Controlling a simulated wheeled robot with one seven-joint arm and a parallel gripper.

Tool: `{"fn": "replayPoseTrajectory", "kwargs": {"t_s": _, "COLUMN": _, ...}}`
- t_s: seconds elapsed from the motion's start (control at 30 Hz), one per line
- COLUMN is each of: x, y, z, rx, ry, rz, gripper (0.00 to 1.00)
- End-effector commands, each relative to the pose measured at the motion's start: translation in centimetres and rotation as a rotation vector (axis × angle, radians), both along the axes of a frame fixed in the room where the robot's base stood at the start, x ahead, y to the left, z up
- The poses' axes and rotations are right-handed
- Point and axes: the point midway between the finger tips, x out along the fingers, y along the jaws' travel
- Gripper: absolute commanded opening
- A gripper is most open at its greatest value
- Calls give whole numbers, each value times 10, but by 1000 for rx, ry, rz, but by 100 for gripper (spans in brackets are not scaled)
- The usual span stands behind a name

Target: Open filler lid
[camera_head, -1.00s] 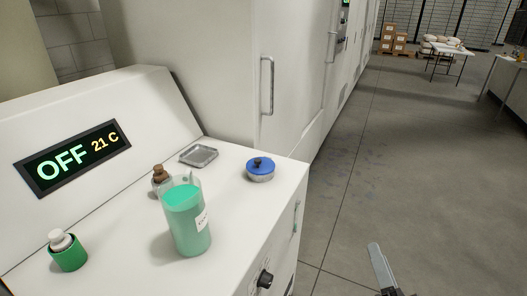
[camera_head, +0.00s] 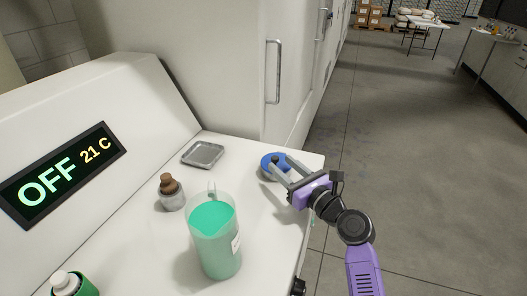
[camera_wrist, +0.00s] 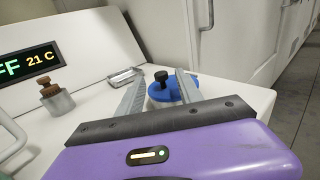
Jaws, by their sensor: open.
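The blue filler lid (camera_head: 268,166) with a dark knob sits near the right edge of the white machine top. In the wrist view the blue lid (camera_wrist: 171,92) and its black knob (camera_wrist: 161,77) show between my finger ends. My purple gripper (camera_head: 282,165) is open, with its two grey fingers reaching to either side of the knob. In the wrist view my gripper (camera_wrist: 158,85) is empty. I cannot tell whether either finger touches the lid or knob. The lid looks closed on its base, which is mostly hidden.
A beaker of green liquid (camera_head: 215,240) stands in front left of the lid. A brown-capped jar (camera_head: 171,192), a small grey tray (camera_head: 203,154) and a green container with a white cap (camera_head: 72,284) share the top. A display (camera_head: 62,174) reads OFF 21 C. A tall cabinet stands behind.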

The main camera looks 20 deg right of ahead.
Motion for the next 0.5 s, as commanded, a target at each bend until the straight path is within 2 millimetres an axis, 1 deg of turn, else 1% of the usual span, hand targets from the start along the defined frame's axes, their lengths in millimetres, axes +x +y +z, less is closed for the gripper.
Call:
{"fn": "replayPoseTrajectory", "kwargs": {"t_s": 0.17, "x": 13, "y": 4, "z": 1, "rx": 17, "ry": 3, "rz": 1, "gripper": 43}}
{"fn": "replayPoseTrajectory", "kwargs": {"t_s": 0.4, "x": 48, "y": 16, "z": 1, "rx": 15, "ry": 3, "rz": -1, "gripper": 43}}
{"fn": "replayPoseTrajectory", "kwargs": {"t_s": 0.5, "x": 60, "y": 19, "z": 0, "rx": 13, "ry": 3, "rz": -2, "gripper": 43}}
